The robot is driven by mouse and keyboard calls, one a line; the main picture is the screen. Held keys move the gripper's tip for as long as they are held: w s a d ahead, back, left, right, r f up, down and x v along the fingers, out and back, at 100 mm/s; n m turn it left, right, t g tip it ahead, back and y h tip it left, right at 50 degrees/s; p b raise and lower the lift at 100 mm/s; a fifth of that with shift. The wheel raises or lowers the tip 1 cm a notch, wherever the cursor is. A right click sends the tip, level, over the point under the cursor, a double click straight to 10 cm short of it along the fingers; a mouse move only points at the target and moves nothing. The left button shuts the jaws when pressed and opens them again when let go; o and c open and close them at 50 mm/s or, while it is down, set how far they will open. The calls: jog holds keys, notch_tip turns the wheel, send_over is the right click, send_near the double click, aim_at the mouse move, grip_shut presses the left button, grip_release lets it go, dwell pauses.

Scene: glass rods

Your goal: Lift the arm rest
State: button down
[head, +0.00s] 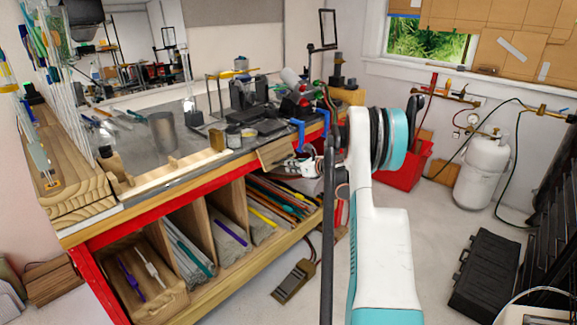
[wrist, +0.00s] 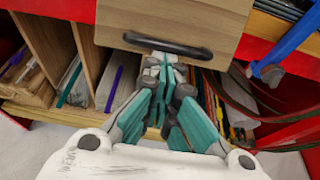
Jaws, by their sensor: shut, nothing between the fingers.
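A wooden board with a black bar handle, which looks like the arm rest (wrist: 215,20), sticks out from the red bench edge at the top of the wrist view. It also shows in the head view as a small board (head: 275,154) at the bench's front edge. The black handle (wrist: 165,45) runs across the board's near end. My gripper (wrist: 165,66) is shut and empty, its teal and grey fingers pointing at the handle from just below it in the picture. Whether the tips touch the handle is unclear. In the head view my gripper (head: 300,169) is small and partly hidden by my arm.
The bench top (head: 150,145) carries tools and jars. Below it, open wooden compartments hold coloured glass rods (head: 280,200). A blue clamp (head: 302,135) is beside the board. A foot pedal (head: 294,281) lies on the floor. A black case (head: 485,275) stands at the right.

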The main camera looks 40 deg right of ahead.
notch_tip(320, 180, up, 11)
jog(key=g+p, duration=0.2)
jog(key=p, duration=0.3)
jog(key=shift+s+r, duration=0.15)
jog(key=shift+s, duration=0.15)
dwell(1.1)
